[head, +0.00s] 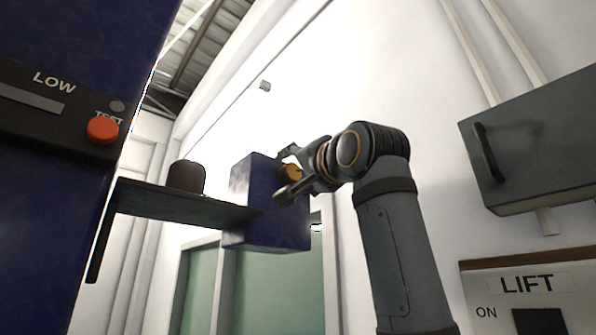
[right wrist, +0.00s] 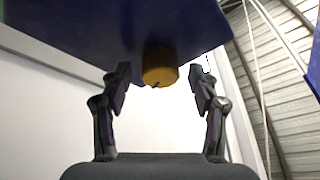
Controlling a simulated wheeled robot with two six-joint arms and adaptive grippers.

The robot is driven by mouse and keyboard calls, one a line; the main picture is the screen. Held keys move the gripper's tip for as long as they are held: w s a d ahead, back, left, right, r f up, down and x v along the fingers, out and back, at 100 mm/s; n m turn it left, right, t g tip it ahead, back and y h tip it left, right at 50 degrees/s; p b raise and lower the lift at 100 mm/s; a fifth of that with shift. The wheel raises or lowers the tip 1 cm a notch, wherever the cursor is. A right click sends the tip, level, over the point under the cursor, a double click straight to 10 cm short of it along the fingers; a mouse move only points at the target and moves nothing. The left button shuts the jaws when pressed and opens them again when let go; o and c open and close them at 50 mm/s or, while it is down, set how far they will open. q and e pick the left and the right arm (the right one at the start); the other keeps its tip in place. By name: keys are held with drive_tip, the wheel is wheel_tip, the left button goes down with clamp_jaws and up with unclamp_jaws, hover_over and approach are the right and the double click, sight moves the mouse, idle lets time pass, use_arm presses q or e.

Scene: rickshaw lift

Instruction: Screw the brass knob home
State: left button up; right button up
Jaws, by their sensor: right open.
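The brass knob (head: 290,171) sticks out from the right face of a blue box (head: 270,215) in the head view. In the right wrist view the knob (right wrist: 159,66) is a short yellow cylinder below the dark blue surface (right wrist: 120,25). My right gripper (head: 286,173) is open, with one finger on each side of the knob. In the right wrist view its fingertips (right wrist: 161,84) stand apart from the knob, with a gap on both sides. How far the knob is screwed in cannot be told. My left gripper is not in view.
A dark shelf (head: 150,203) with a brown rounded object (head: 187,177) joins the blue box on the left. A blue cabinet with a red button (head: 102,130) stands at far left. A grey wall box (head: 535,140) and a LIFT panel (head: 490,290) are at right.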

drive_tip(key=v, duration=1.2)
drive_tip(key=shift+w, duration=0.1)
drive_tip(key=w+a+r+n+y, duration=0.1)
drive_tip(key=w+n, duration=0.2)
drive_tip(key=w+a+r+n+y, duration=0.1)
drive_tip(key=w+n, duration=0.2)
drive_tip(key=w, duration=0.1)
drive_tip(key=w+a+r+n+y, duration=0.1)
drive_tip(key=w+n+y, duration=0.1)
drive_tip(key=w+n, duration=0.1)
drive_tip(key=shift+w+a+r+n+g, duration=0.2)
drive_tip(key=shift+a+r+n+g, duration=0.05)
drive_tip(key=shift+r+n+g, duration=0.15)
drive_tip(key=shift+w+a, duration=0.2)
drive_tip(key=shift+w, duration=0.15)
